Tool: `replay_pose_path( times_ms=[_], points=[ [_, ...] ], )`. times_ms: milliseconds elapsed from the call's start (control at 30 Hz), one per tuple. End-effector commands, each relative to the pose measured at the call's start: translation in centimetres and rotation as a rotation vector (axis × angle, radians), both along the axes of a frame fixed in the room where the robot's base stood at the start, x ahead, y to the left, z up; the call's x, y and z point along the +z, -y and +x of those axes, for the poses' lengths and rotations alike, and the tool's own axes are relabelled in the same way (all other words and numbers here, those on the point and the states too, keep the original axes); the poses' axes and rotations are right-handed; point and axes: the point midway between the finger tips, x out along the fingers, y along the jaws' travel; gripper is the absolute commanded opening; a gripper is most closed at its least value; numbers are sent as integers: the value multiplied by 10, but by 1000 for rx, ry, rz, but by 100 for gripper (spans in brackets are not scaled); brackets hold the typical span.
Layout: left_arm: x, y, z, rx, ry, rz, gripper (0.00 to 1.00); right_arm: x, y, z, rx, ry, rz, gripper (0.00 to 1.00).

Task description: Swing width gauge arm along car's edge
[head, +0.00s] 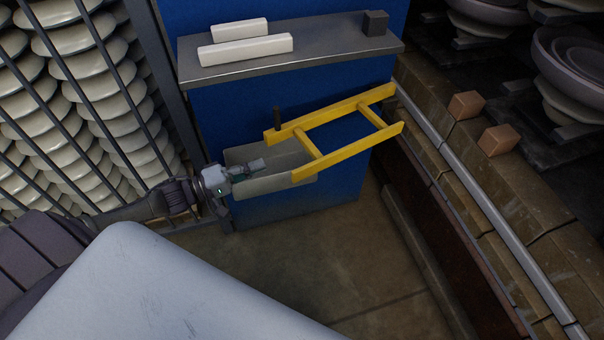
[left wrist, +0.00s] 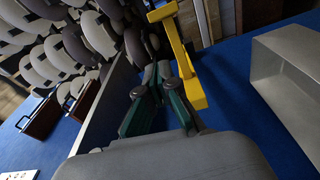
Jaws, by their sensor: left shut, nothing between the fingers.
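The yellow width gauge arm (head: 335,125), a ladder-like frame, sticks out in front of the blue cabinet (head: 300,190). Its far right end is close to the edge of the car (head: 440,150), a brick-faced deck on the right; I cannot tell if they touch. My left gripper (head: 262,163) is shut and empty, just left of the arm's near end. In the left wrist view the shut fingers (left wrist: 164,72) are beside a yellow bar (left wrist: 182,55) of the arm; contact is unclear. My right gripper is not in view.
A grey open bin (head: 245,182) is on the cabinet front, below the arm. A metal shelf (head: 300,58) above bears two white bars and a dark block. Insulator stacks (head: 90,85) stand behind bars at left. Two brown blocks (head: 499,139) sit on the car's edge.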

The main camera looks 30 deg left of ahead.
Motion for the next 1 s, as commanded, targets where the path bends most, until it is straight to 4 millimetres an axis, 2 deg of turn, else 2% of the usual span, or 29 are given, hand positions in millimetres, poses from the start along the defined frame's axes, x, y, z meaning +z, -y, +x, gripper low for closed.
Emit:
replay_pose_path(
  times_ms=[33, 133, 267, 733, 833, 1000],
  points=[
    [-7, 1, -6, -29, -43, -19, 0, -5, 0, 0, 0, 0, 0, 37],
    [-10, 3, -13, -60, -98, -51, 0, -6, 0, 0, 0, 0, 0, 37],
    [-10, 10, -8, -66, -111, -64, 0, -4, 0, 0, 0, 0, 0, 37],
    [-7, 72, 62, -63, -106, -64, 0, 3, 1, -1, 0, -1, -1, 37],
    [-8, 87, 51, -64, -114, -65, 0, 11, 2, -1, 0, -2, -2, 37],
    [-9, 102, 43, -63, -111, -64, 0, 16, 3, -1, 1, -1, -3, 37]
  ],
)
